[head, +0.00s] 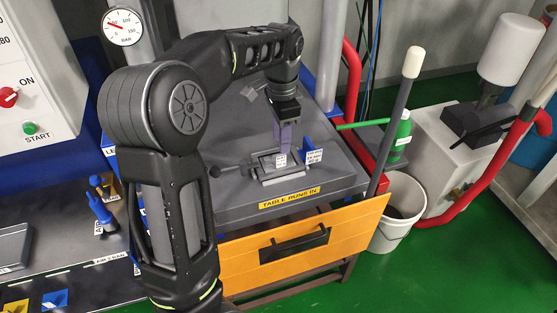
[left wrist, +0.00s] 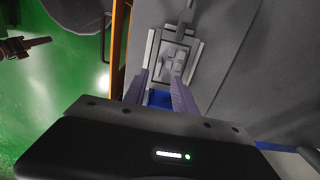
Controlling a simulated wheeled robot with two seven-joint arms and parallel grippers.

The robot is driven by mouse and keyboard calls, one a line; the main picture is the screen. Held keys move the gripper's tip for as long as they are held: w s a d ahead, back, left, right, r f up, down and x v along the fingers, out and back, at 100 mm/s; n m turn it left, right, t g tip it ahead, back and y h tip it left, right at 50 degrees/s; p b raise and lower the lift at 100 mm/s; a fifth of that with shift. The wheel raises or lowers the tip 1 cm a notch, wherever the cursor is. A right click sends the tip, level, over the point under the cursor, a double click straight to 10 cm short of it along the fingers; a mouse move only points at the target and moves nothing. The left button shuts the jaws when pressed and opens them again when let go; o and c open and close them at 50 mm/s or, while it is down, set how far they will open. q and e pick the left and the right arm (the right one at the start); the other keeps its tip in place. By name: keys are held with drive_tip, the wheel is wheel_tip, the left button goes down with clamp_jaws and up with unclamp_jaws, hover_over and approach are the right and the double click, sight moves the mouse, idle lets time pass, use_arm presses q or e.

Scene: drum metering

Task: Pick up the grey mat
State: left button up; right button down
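My left gripper (head: 285,134) points down over a small grey clamp-like fixture (head: 270,178) on the dark table. In the left wrist view its two purple fingers (left wrist: 160,92) stand apart with nothing between them, and the fixture (left wrist: 173,56) lies beyond their tips. A small light-grey flat piece (head: 250,93) lies further back on the table, partly beside my arm. A grey flat pad (head: 14,245) lies at the far left; I cannot tell which is the grey mat. A dark shape (left wrist: 25,46) at the left wrist view's edge may be my right gripper, which the head view does not show.
The dark table (head: 235,210) has an orange drawer (head: 340,236) in front. A white bucket (head: 404,205) with a grey pole, a green bottle (head: 401,135) and red pipes stand to the right. A white panel with a START button (head: 30,128) is at the left.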

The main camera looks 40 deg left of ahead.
sight(281, 168)
use_arm(q)
drive_tip(key=shift+f, duration=1.05)
drive_tip(key=shift+s+f+p, duration=0.15)
drive_tip(key=shift+f+p, duration=0.55)
drive_tip(key=shift+f, duration=1.95)
drive_tip(key=shift+c, duration=0.2)
clamp_jaws()
